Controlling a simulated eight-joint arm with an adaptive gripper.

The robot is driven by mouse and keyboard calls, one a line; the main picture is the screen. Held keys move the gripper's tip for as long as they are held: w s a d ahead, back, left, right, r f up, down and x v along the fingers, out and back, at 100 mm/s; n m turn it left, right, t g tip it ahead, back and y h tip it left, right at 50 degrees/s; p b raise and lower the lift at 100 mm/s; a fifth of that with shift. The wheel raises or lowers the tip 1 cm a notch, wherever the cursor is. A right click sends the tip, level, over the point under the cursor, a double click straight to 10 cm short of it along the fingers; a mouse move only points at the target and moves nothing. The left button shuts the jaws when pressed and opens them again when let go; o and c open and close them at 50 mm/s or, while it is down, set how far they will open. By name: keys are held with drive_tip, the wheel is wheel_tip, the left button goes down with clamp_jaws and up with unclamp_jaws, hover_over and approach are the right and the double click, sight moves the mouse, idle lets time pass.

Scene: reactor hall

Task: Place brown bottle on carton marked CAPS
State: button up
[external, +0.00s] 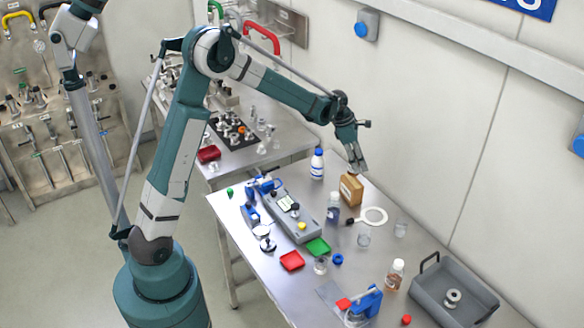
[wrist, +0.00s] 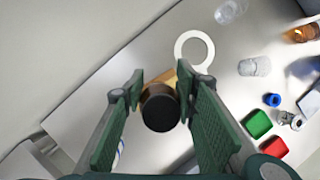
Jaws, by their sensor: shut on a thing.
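My gripper (wrist: 159,88) is shut on the brown bottle (wrist: 160,106), whose round dark cap faces the wrist camera between the green fingers. In the external view my gripper (external: 359,168) points down just above the brown carton (external: 351,191). The bottle is largely hidden behind the fingers there. A tan strip of the carton (wrist: 184,73) shows beside the bottle in the wrist view. I cannot tell whether the bottle's base touches the carton, and the CAPS marking is too small to read.
A blue-capped white bottle (external: 317,164) stands behind left of the carton. A dark bluish bottle (external: 333,208) and a white ring (external: 374,216) are close in front. An amber bottle (external: 395,275) and grey tray (external: 427,292) are farther right.

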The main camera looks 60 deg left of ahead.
idle(0.3)
drive_tip(key=shift+f, duration=1.9)
drive_tip(key=shift+f, duration=0.2)
drive_tip(key=o, duration=0.9)
drive_tip(key=shift+o, duration=0.2)
drive_tip(key=shift+r, duration=0.25)
drive_tip(key=shift+v, duration=5.95)
